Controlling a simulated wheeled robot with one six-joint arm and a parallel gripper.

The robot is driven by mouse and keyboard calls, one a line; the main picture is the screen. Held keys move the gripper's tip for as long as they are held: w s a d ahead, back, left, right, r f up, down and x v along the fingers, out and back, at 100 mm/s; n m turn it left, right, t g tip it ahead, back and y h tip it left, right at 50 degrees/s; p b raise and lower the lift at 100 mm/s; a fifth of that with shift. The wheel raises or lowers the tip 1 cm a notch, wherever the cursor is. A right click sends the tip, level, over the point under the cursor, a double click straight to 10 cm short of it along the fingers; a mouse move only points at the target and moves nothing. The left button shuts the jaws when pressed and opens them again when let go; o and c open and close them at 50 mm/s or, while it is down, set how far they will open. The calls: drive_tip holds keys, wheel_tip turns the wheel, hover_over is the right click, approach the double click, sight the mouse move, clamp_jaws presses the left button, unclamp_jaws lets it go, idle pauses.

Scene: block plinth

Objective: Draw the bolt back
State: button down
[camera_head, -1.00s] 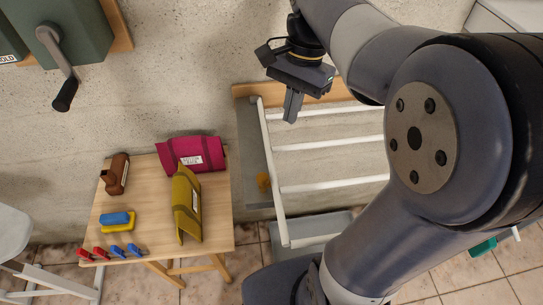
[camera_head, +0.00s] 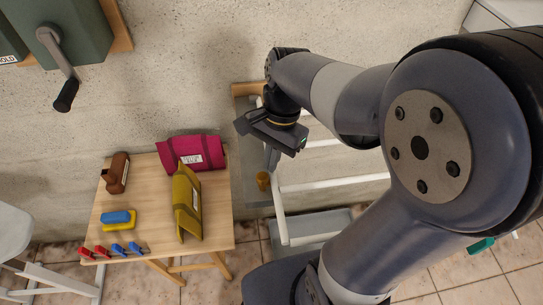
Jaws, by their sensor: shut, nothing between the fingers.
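A white barred frame (camera_head: 335,183) stands against the wall in the middle, partly hidden behind my arm. A small orange-yellow piece (camera_head: 263,181) shows at its left side, against a grey panel (camera_head: 252,201). I cannot tell whether this piece is the bolt or part of it; no other bolt is clear in view. My gripper (camera_head: 271,168) points down close to the orange-yellow piece, above and slightly right of it in the picture. Its fingers are shut and empty. I see no contact with the piece.
A wooden folding table (camera_head: 145,215) at the left holds a magenta roll (camera_head: 191,154), a yellow folded case (camera_head: 187,201), a brown object (camera_head: 117,173) and several small coloured items. A grey bin (camera_head: 325,224) sits below the frame.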

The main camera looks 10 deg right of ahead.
idle(0.3)
drive_tip(key=shift+w+a+p, duration=0.1)
drive_tip(key=shift+a+p, duration=0.25)
drive_tip(key=shift+a, duration=1.5)
drive_tip(key=v, duration=1)
drive_tip(key=shift+r, duration=0.4)
